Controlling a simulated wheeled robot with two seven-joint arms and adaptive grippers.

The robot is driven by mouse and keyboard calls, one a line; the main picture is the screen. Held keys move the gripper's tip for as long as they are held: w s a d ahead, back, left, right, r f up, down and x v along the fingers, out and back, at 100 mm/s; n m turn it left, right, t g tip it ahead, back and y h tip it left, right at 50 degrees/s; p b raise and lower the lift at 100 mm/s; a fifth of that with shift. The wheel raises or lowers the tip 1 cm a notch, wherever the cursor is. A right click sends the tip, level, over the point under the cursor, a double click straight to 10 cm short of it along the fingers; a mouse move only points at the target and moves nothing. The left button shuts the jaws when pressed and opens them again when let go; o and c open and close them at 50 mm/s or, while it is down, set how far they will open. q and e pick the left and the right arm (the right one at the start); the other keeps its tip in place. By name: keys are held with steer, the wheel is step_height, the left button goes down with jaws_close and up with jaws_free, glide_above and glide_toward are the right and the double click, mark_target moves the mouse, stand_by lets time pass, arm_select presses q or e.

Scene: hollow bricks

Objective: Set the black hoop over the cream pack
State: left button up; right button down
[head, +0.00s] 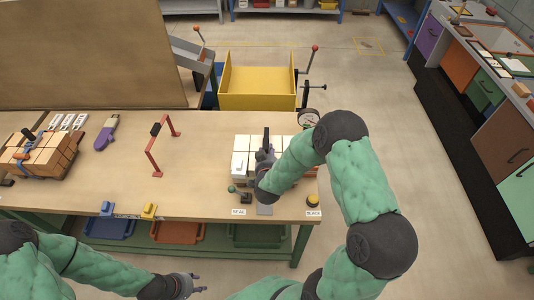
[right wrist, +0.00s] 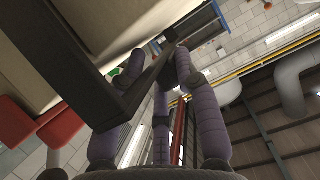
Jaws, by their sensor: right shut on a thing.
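The cream pack (head: 243,150) is a block of pale bricks at the right end of the table. My right gripper (head: 265,158) is over its near side and hides part of it. The gripper is shut on the black hoop (head: 266,138), a dark strip that shows against the pack's top. In the right wrist view the hoop (right wrist: 88,82) is a flat black band with a corner, between the fingers (right wrist: 160,75) and beside a pale surface. I cannot tell whether it is around the pack. My left gripper (head: 190,284) is empty and open, in front of the table.
A brown brick pack (head: 45,155) with a blue strap lies at the far left. A red frame (head: 153,150) stands mid-table beside a purple mitt (head: 106,133). A gauge (head: 308,117), a green-knobbed lever (head: 233,189) and a yellow button (head: 312,200) are close to the cream pack.

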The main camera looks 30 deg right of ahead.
steer(key=c, duration=1.3)
jaws_free()
steer(key=shift+s+a+f, duration=0.1)
steer(key=shift+s+f, duration=0.05)
steer(key=shift+f, duration=0.2)
steer(key=shift+o, duration=0.6)
steer(key=shift+f, duration=0.1)
steer(key=shift+r+p, duration=0.65)
steer(key=shift+r, duration=0.1)
steer(key=v, duration=1.2)
steer(key=s+a+f+n+g+y, duration=0.15)
steer(key=a+f+g+y, duration=0.25)
steer(key=a+f+y, duration=0.55)
steer(key=s+a+f+n+g, duration=0.1)
steer(key=s+a+f+g, duration=0.2)
steer(key=s+f, duration=0.3)
steer(key=s+a+f+n+g+y, duration=0.1)
steer(key=s+a+f+n+g, duration=0.1)
steer(key=s+a+f+g, duration=0.2)
steer(key=s+f+p, duration=0.1)
steer(key=s+f, duration=0.1)
steer(key=s, duration=0.1)
steer(key=shift+a, duration=0.3)
